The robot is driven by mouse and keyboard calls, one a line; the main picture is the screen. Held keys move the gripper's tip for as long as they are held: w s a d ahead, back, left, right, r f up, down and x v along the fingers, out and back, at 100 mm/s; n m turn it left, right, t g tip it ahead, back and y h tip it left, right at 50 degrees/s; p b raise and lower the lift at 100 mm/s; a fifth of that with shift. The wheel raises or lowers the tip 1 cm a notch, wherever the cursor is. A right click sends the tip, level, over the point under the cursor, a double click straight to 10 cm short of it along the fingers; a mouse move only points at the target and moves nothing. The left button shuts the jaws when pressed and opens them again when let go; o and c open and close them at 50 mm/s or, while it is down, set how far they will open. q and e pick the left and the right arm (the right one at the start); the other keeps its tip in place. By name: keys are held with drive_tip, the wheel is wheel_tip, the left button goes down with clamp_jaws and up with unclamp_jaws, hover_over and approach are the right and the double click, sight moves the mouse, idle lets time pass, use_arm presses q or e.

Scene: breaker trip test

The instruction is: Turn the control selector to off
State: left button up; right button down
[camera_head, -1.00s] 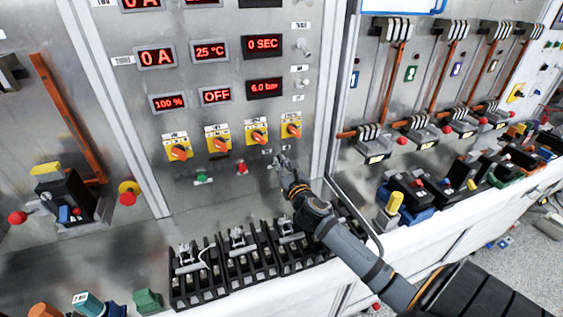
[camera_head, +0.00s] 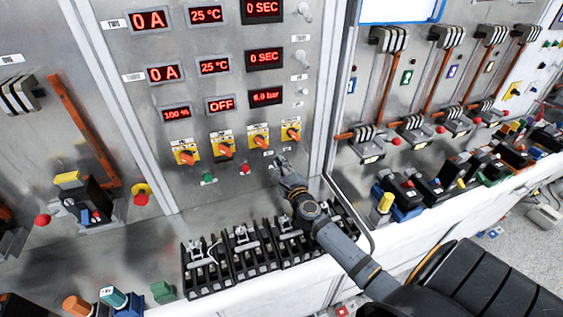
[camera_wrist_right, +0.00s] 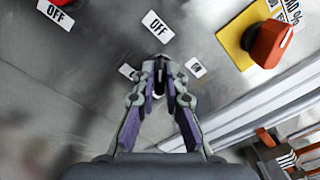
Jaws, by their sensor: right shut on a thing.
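My right gripper (camera_head: 279,162) reaches up to the lower part of the grey panel, below the rightmost yellow selector plate. In the right wrist view its fingers (camera_wrist_right: 163,74) are closed together at the panel face, between two small white labels. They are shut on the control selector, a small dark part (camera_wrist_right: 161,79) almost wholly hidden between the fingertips. Which way it points cannot be told. My left gripper is not in view.
Several orange knobs on yellow plates (camera_head: 222,146) sit in a row above. A green button (camera_head: 207,178) and a red button (camera_head: 245,169) are left of my gripper. Black breaker blocks (camera_head: 205,268) stand on the ledge below. Red displays (camera_head: 219,104) include one reading OFF.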

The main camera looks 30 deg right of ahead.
drive_tip(key=shift+n, duration=0.3)
drive_tip(key=c, duration=1.4)
unclamp_jaws()
drive_tip(key=shift+s, duration=0.1)
drive_tip(key=v, duration=1.2)
